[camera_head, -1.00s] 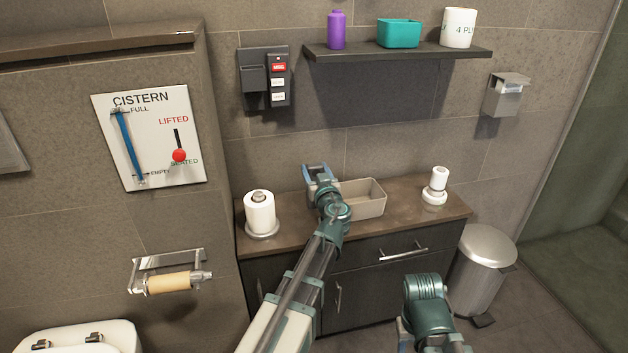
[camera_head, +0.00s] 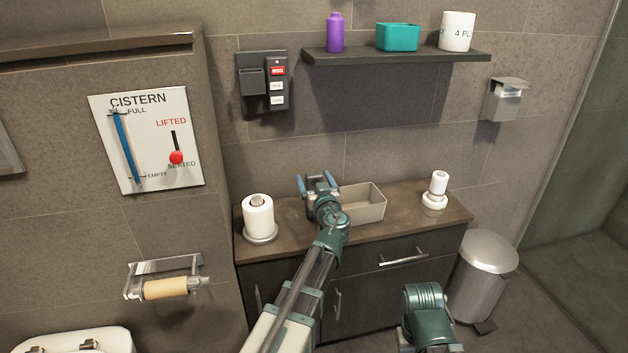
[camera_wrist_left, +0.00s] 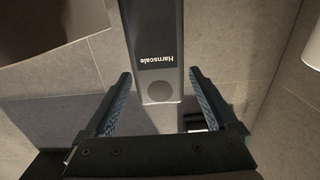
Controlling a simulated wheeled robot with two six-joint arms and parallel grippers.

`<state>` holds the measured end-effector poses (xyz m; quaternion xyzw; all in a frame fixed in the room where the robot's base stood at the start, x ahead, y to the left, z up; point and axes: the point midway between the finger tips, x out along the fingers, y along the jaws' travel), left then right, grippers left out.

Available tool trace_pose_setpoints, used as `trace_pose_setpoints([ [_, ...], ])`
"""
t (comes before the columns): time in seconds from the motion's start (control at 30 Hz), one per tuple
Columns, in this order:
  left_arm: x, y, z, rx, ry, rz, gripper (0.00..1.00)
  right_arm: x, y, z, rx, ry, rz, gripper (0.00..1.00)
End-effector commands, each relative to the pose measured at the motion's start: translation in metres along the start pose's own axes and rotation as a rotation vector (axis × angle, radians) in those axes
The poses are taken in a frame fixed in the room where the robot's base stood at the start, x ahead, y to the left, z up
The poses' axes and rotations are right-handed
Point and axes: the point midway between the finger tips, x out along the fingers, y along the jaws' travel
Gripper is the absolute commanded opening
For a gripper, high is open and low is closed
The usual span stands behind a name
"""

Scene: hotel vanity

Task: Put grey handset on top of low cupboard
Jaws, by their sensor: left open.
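The low cupboard (camera_head: 290,240) stands against the wall, with a brown top and dark doors. My left gripper (camera_head: 316,182) is over its top, between a white paper roll (camera_head: 258,218) and a beige box (camera_head: 362,204). Its fingers are apart. In the left wrist view, a long grey handset (camera_wrist_left: 156,50) with upside-down lettering and a round pad ends between the open fingers (camera_wrist_left: 160,100), with a gap on both sides. In the head view I cannot make the handset out near my gripper. My right arm shows at lower right, its fingers out of view.
A dark wall unit (camera_head: 262,83) hangs above left. A white stacked item (camera_head: 436,190) stands at the cupboard's right end. A bin (camera_head: 482,275) is beside it.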

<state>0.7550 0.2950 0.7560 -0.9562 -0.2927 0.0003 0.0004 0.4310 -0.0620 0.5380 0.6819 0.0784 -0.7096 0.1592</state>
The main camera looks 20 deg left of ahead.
Motion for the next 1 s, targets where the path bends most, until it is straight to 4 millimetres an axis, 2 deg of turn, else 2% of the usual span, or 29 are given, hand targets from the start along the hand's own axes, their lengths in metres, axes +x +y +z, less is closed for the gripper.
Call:
trace_pose_setpoints([
  [0.07,0.0,0.0,-0.005,0.0,0.0,0.0,0.92,-0.005,0.001,0.0,0.001,0.0,0.0,0.5],
  [0.4,-0.068,-0.002,-0.003,0.0,0.0,0.003,0.92,-0.003,0.0,0.0,0.001,0.0,0.0,0.5],
  [0.6,-0.101,-0.001,-0.003,0.0,0.0,0.002,0.92,-0.003,0.0,0.0,0.001,0.0,0.0,0.5],
  [0.8,-0.118,-0.001,-0.003,0.0,0.0,0.001,0.92,-0.003,0.0,0.0,0.001,0.0,0.0,0.5],
  [1.0,-0.12,0.0,-0.003,0.0,0.0,0.0,0.92,-0.003,0.0,0.0,0.001,0.0,0.0,0.5],
])
